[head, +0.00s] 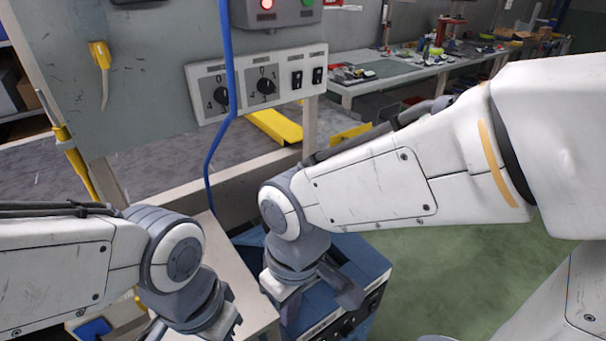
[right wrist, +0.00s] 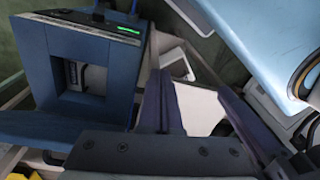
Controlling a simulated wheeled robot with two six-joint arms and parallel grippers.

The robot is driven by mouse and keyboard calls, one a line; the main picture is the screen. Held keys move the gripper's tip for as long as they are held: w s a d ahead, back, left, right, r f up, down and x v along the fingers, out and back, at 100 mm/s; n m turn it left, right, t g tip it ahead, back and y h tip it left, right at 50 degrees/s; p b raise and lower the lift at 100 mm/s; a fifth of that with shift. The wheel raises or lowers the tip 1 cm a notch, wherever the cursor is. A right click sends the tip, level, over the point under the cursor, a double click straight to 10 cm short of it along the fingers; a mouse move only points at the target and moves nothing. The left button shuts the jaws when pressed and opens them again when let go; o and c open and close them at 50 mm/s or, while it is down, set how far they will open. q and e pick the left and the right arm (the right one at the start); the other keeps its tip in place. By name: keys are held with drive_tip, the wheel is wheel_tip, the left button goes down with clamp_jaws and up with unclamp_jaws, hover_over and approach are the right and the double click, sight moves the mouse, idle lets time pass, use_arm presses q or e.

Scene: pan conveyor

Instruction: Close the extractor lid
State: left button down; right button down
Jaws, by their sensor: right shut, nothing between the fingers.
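The blue extractor (head: 373,262) stands low in front of me, partly hidden by my right arm. In the right wrist view the extractor (right wrist: 110,62) shows a square opening and a small green light. A flat blue panel (right wrist: 30,124), which may be its lid, juts out beside the opening. My right gripper (head: 318,297) is shut and empty, over the extractor in the head view. It also shows in the right wrist view (right wrist: 200,108). I cannot tell whether it touches the extractor. My left gripper (head: 222,326) is at the bottom edge; its jaws are unclear.
A pale tabletop (head: 205,262) lies between my arms. A control panel with knobs (head: 257,84) hangs on the grey board, with a blue cable (head: 229,70) running down past it. A workbench (head: 400,68) with tools stands at the back right. Green floor (head: 450,270) is open at right.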

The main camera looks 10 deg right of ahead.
drive_tip(key=w+d+r+m+p, duration=0.1)
drive_tip(key=w+d+r+p, duration=0.2)
drive_tip(key=w+r+p, duration=0.8)
drive_tip(key=w+d+r+m+p, duration=0.1)
drive_tip(key=w+d+r+p, duration=0.2)
drive_tip(key=w+r+p, duration=0.8)
drive_tip(key=shift+h, duration=0.4)
drive_tip(key=s+f+p, duration=0.1)
drive_tip(key=f, duration=0.4)
drive_tip(key=s+d+f+p, duration=0.1)
drive_tip(key=f+p, duration=0.1)
drive_tip(key=f, duration=0.3)
drive_tip(key=s+f+p, duration=0.1)
drive_tip(key=f+p, duration=0.1)
drive_tip(key=f, duration=0.3)
drive_tip(key=shift+s+d, duration=0.15)
drive_tip(key=shift+s, duration=0.1)
drive_tip(key=shift+s+d+f+p, duration=0.15)
drive_tip(key=shift+s+f+p, duration=0.2)
drive_tip(key=shift+f, duration=0.15)
